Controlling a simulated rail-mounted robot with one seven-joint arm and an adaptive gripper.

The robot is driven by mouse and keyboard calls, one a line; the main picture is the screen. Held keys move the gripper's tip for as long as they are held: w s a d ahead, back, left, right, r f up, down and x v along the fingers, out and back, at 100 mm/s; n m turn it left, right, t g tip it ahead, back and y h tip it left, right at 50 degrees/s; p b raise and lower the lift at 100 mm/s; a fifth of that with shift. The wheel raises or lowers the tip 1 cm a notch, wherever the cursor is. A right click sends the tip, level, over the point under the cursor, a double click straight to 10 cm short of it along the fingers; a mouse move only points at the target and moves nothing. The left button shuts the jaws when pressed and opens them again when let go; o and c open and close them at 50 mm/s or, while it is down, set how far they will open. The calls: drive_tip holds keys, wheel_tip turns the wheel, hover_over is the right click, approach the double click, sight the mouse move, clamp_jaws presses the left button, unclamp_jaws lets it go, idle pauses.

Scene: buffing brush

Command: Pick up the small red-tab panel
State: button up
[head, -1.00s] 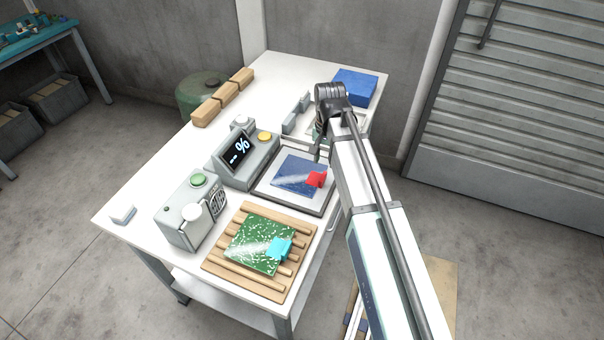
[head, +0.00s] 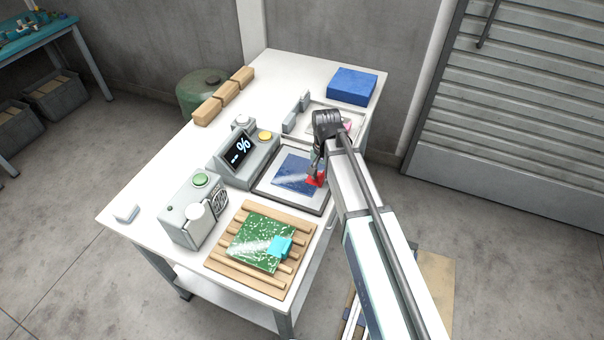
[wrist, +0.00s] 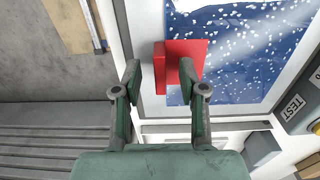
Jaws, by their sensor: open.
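The small blue speckled panel (head: 293,174) with a red tab (head: 313,181) lies flat on a grey-framed plate (head: 268,193) on the white table. In the wrist view the red tab (wrist: 180,66) shows between and just beyond my fingertips, with the blue panel (wrist: 240,50) to its right. My gripper (wrist: 160,80) is open, one finger to each side of the tab's near part. In the head view my gripper (head: 317,170) is over the tab and partly hides it. I cannot tell whether the fingers touch the tab.
A green panel with a cyan tab (head: 280,247) lies on a wooden slatted rack (head: 228,277) in front. A grey display unit (head: 244,155) and a grey box with a green button (head: 190,212) stand to the left. A blue block (head: 352,86) sits at the back right.

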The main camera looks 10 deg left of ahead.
drive_tip(key=shift+c, duration=0.4)
clamp_jaws()
drive_tip(key=shift+r, duration=0.2)
